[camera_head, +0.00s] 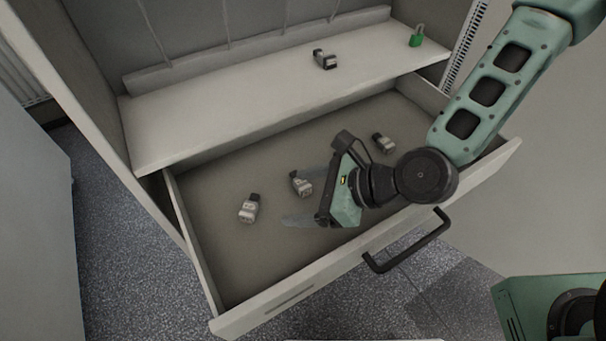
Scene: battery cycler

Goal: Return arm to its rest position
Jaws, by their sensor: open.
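My gripper (311,197) is over the open drawer (230,265), its fingers pointing left and apart. Its pale fingers are faint against the drawer floor. A grey and black connector-like part (301,184) lies in the drawer, close to the fingers in the picture; the gap in depth is hard to tell. I see nothing held between the fingers. My arm reaches in from the upper right, across the drawer's right side.
Similar parts lie in the drawer at left (249,208) and right (384,143). Another part (325,59) and a green padlock (416,36) are on the shelf (220,105). A black handle (408,243) juts from the drawer front. Speckled floor shows at left.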

